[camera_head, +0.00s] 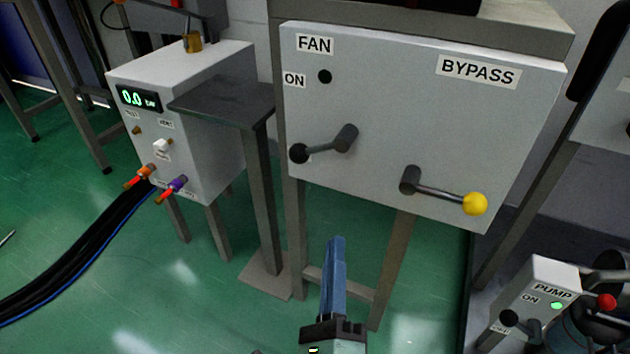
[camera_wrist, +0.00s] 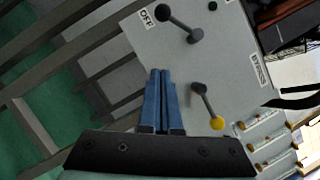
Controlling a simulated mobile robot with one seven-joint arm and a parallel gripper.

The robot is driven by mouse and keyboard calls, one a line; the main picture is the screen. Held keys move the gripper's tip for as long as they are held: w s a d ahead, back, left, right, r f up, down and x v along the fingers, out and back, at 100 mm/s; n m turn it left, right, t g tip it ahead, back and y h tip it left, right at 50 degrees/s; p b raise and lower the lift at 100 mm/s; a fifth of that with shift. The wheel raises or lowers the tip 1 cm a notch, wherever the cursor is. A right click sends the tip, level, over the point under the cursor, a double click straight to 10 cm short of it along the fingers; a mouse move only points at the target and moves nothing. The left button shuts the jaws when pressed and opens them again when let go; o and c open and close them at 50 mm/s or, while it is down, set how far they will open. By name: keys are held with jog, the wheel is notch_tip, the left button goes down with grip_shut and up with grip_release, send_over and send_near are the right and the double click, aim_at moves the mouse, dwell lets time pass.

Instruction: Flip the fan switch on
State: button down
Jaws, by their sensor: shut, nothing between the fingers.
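The fan switch (camera_head: 325,145) is a dark lever with a black ball knob on the grey panel (camera_head: 400,115), under the FAN label (camera_head: 314,44). Its knob points left, below the ON label (camera_head: 294,80). In the wrist view the fan lever (camera_wrist: 180,25) has its knob beside an OFF label (camera_wrist: 148,16). A round indicator (camera_head: 325,76) under FAN is dark. My gripper (camera_head: 336,240), with blue fingers, is shut and empty. It is below the panel in the head view, apart from the lever. The shut fingers also show in the wrist view (camera_wrist: 161,72).
A BYPASS lever with a yellow knob (camera_head: 475,203) sticks out at the panel's lower right. A grey box with a 0.0 display (camera_head: 140,98) stands left, beside a dark stand (camera_head: 225,102). A PUMP box (camera_head: 540,290) with a lit green lamp is lower right.

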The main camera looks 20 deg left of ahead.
aim_at(317, 150)
jog(key=p+x, duration=0.2)
jog(key=x, duration=0.7)
jog(key=shift+w+a+r+p, duration=0.1)
jog(key=shift+w+r+p, duration=0.15)
jog(key=shift+w+p, duration=0.1)
jog(key=shift+a+r+p, duration=0.65)
jog(key=shift+a+p, duration=0.1)
jog(key=shift+p, duration=0.45)
jog(key=shift+s+a+r+p, duration=0.1)
jog(key=shift+a+r+p, duration=0.05)
jog(key=shift+a+p, duration=0.35)
jog(key=shift+a+r+p, duration=0.2)
jog(key=shift+a+p, duration=0.25)
jog(key=shift+p, duration=0.15)
